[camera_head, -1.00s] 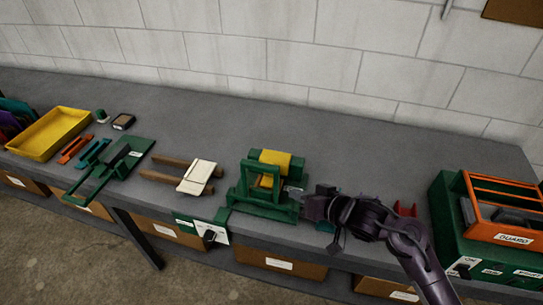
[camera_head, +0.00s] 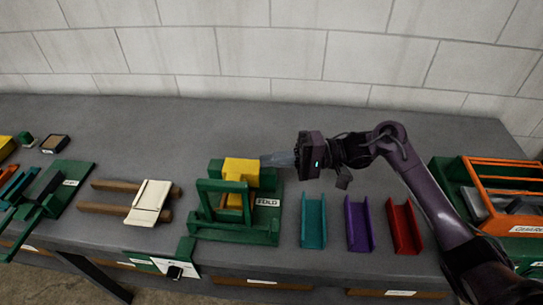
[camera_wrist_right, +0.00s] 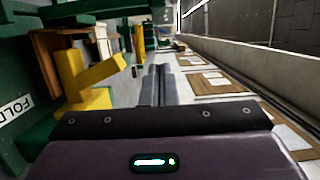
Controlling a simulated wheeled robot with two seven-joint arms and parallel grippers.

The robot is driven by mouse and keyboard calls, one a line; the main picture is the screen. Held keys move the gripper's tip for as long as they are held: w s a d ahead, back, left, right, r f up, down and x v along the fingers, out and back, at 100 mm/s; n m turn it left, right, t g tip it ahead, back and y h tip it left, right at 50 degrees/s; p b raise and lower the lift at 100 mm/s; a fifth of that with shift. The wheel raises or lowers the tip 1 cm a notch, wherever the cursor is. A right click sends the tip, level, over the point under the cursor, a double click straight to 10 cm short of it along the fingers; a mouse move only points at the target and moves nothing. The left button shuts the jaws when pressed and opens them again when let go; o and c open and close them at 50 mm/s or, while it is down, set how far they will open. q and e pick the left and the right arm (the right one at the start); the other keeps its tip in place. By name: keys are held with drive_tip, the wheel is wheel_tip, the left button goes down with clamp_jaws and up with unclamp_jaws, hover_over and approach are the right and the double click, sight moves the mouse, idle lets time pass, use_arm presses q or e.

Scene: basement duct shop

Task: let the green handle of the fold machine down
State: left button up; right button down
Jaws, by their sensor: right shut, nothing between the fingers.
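The fold machine (camera_head: 237,236) is a green frame on the bench, left of centre, with a "FOLD" label at its right. Its green handle (camera_head: 222,185) is a bar on side arms, standing up at the front. A yellow part (camera_head: 240,168) sits behind the bar. My right gripper (camera_head: 264,160) is shut and empty, pointing left, with its tips close to the right side of the yellow part. I cannot tell whether they touch. In the wrist view, the shut fingers (camera_wrist_right: 158,85) lie beside the yellow part (camera_wrist_right: 92,72). My left gripper is out of view.
Teal (camera_head: 314,222), purple (camera_head: 359,224) and red (camera_head: 405,228) channels lie right of the machine. A cream plate on brown bars (camera_head: 148,203) is left of it. A green unit with an orange guard (camera_head: 505,190) stands far right. The bench behind is clear.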

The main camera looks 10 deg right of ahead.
use_arm(q)
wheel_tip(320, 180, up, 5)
drive_tip(key=p, duration=0.4)
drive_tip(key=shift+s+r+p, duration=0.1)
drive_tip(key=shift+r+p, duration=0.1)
drive_tip(key=shift+p, duration=0.2)
use_arm(e)
drive_tip(key=s+a, duration=0.1)
drive_tip(key=a, duration=0.4)
drive_tip(key=s+a, duration=0.1)
drive_tip(key=a, duration=0.2)
drive_tip(key=shift+s+a+f, duration=0.1)
drive_tip(key=shift+s+f, duration=0.05)
drive_tip(key=shift+s, duration=0.2)
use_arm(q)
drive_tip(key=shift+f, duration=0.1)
